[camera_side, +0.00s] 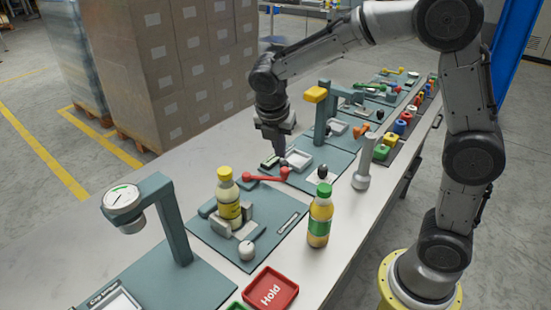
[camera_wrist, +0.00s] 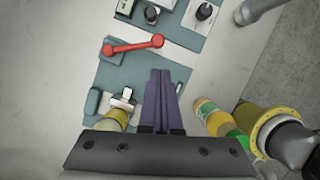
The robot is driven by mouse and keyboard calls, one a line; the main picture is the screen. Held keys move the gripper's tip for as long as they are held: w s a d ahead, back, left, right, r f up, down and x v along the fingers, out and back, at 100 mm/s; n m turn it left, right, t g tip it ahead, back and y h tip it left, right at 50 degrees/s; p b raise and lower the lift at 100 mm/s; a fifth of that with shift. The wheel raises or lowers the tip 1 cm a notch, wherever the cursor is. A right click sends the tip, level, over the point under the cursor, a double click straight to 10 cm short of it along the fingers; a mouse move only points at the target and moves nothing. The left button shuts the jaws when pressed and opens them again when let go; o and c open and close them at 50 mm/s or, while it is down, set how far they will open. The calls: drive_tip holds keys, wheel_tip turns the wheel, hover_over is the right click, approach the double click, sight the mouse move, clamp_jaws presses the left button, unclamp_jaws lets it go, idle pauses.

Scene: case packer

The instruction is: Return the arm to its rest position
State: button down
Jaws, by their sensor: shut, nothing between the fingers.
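My gripper (camera_side: 281,150) hangs from the arm over the bench, pointing down close above the red-handled lever (camera_side: 268,176). In the wrist view my gripper (camera_wrist: 159,75) has its two dark fingers together with nothing between them. The red lever (camera_wrist: 133,45) lies beyond the fingertips in that view. A bottle with a yellow cap (camera_side: 228,198) stands upright in a grey clamp fixture, apart from my gripper. A bottle with a green cap (camera_side: 320,215) stands upright on the bench to its right.
A cap torque post (camera_side: 163,212) stands at the front left. A red Hold tray (camera_side: 270,289) lies at the front edge. A yellow-topped post (camera_side: 320,112) and a grey cylinder (camera_side: 364,162) stand nearby. Stacked cartons (camera_side: 165,62) are behind the bench. The bench's left part is bare.

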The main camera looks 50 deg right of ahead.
drive_tip(key=s+r+m+t+y, duration=0.1)
drive_tip(key=s+r+m+t, duration=0.25)
drive_tip(key=s+r, duration=0.6)
drive_tip(key=s+a+f+m+y, duration=0.1)
drive_tip(key=s+f+m, duration=0.1)
drive_tip(key=s+m, duration=0.4)
drive_tip(key=s+a+f+m+y, duration=0.2)
drive_tip(key=s+m, duration=0.5)
drive_tip(key=m, duration=0.5)
drive_tip(key=shift+a+t, duration=0.2)
drive_tip(key=shift+t, duration=0.25)
